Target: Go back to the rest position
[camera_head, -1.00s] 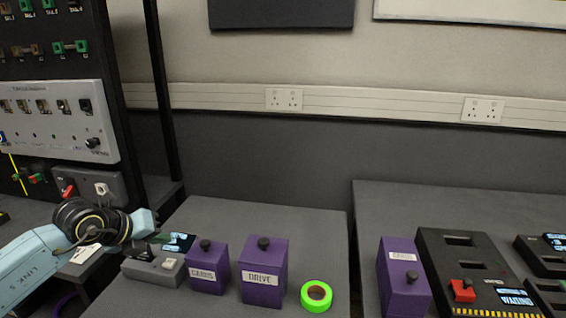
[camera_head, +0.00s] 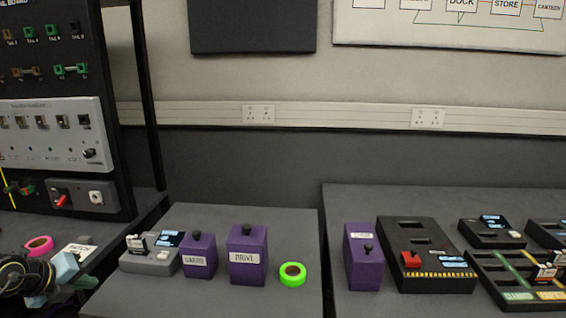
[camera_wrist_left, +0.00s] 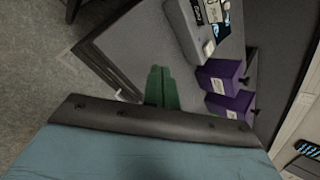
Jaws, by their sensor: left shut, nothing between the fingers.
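My right gripper is in neither view.
A grey device (camera_head: 150,258), the purple CARDS box (camera_head: 199,257), the purple DRIVE box (camera_head: 247,262) and a green tape roll (camera_head: 292,274) stand on the middle table. A third purple box (camera_head: 362,262) and black consoles (camera_head: 428,272) are on the right table. Pink tape (camera_head: 39,245) lies left, below the switch panel (camera_head: 55,135).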

